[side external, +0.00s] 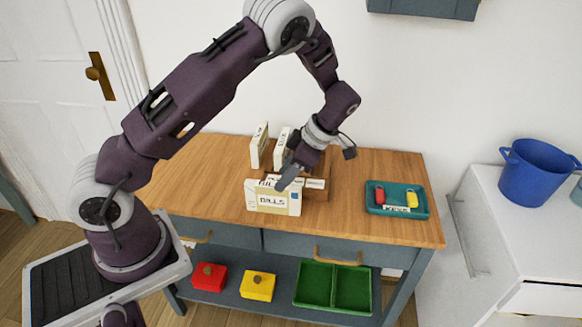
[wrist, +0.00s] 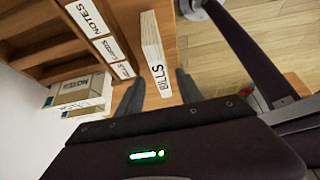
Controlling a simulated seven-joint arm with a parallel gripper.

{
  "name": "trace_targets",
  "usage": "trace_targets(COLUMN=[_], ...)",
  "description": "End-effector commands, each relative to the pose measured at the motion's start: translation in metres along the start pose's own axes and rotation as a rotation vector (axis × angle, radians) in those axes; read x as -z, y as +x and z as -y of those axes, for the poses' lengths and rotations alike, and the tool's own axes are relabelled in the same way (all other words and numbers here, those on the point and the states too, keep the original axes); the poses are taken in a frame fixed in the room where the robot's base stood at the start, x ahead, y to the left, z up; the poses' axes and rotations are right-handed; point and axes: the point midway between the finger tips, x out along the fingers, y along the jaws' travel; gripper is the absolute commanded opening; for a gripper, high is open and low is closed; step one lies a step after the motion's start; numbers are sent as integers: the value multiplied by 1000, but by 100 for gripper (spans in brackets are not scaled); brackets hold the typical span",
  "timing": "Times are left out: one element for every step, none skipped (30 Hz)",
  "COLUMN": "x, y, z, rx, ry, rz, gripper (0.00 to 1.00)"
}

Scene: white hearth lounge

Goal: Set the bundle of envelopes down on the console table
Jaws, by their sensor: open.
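A white bundle of envelopes (side external: 273,198) with a BILLS label stands on its long edge on the wooden console table (side external: 390,230), in front of the letter rack. In the wrist view the bundle (wrist: 155,52) shows end-on, between my two fingers. My gripper (side external: 289,176) is open at the bundle's upper edge, pointing down, with a gap beside the bundle. Whether a finger touches it is unclear. The rack (wrist: 60,38) carries labels including NOTES. In the side view the rack is partly hidden by my gripper and the bundle.
A teal tray (side external: 396,212) with red and yellow key tags lies at the table's right. Red and yellow boxes and a green divided tray (side external: 333,287) sit on the lower shelf. The tabletop's left is clear.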

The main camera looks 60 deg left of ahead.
Motion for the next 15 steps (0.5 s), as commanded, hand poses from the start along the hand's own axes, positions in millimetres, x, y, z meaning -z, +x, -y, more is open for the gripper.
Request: trace_targets(x=[-1,-1,-1,-1,-1,-1,0,0,2,4,8,15,22,30,43], y=[-13,-20,-28,-34,-38,-43,-46,-49,-54,-59,-66,-79,-90,-102,-119], z=[-1,-1,0,-1,-1,-1,0,0,1,3,6,13,19,27,40], rx=[-5,-5,-3,-3,-2,-2,-2,0,1,3,4,3,-3,-17,-50], ry=[0,1,1,1,0,0,0,2,16,40,79,156,233,324,461], rz=[3,4,3,2,2,2,1,2,12,28,53,100,145,195,263], gripper=[43,43,43,43,43,43,43,43,43,43,43,43,43,43,43])
